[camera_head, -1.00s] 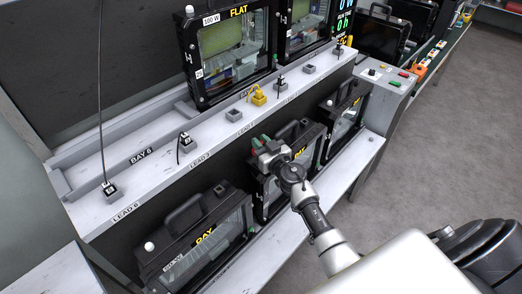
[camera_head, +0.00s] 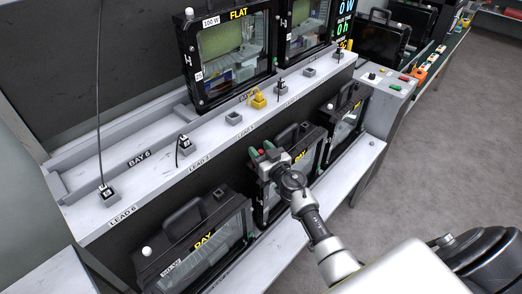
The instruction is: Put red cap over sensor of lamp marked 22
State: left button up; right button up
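My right gripper (camera_head: 261,152) is at the top left corner of the middle lower lamp (camera_head: 312,146), a black floodlight housing marked DAY. A small red cap (camera_head: 261,153) shows between its green-tipped fingers, which appear shut on it. The gripper covers that corner, so I cannot see the lamp's sensor or whether the cap touches it. The lower left lamp (camera_head: 205,262), also marked DAY, has a bare white dome sensor (camera_head: 147,251) at its top left corner. I cannot read the number 22 on any lamp. My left gripper is out of view.
Another lower lamp (camera_head: 345,115) stands to the right. A grey box with buttons (camera_head: 390,82) is at the ledge's right end. The floor at right is clear.

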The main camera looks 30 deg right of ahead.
jog(key=shift+r, duration=0.3)
jog(key=shift+r+p, duration=0.45)
jog(key=shift+p, duration=0.1)
jog(key=s, duration=1.2)
jog(key=shift+d+p, duration=0.35)
jog(key=shift+d, duration=0.1)
jog(key=s+a+f+g+h, duration=0.1)
jog(key=s+f+g, duration=0.4)
jog(key=f, duration=0.9)
jog(key=s+a+f+g+h, duration=0.15)
jog(key=s+f, duration=0.55)
jog(key=f, duration=0.7)
jog(key=s+a+f+g, duration=0.1)
jog(key=s+f+g, duration=0.2)
jog(key=s, duration=0.6)
jog(key=s+a+f+n+g+y, duration=0.1)
jog(key=s+a+f+g, duration=0.1)
jog(key=s+f+g, duration=0.2)
jog(key=s+a+f+g, duration=0.1)
jog(key=s+f+g, duration=0.2)
jog(key=s+f, duration=0.6)
jog(key=s, duration=0.7)
jog(key=shift+a+n, duration=0.25)
jog(key=shift+n, duration=0.05)
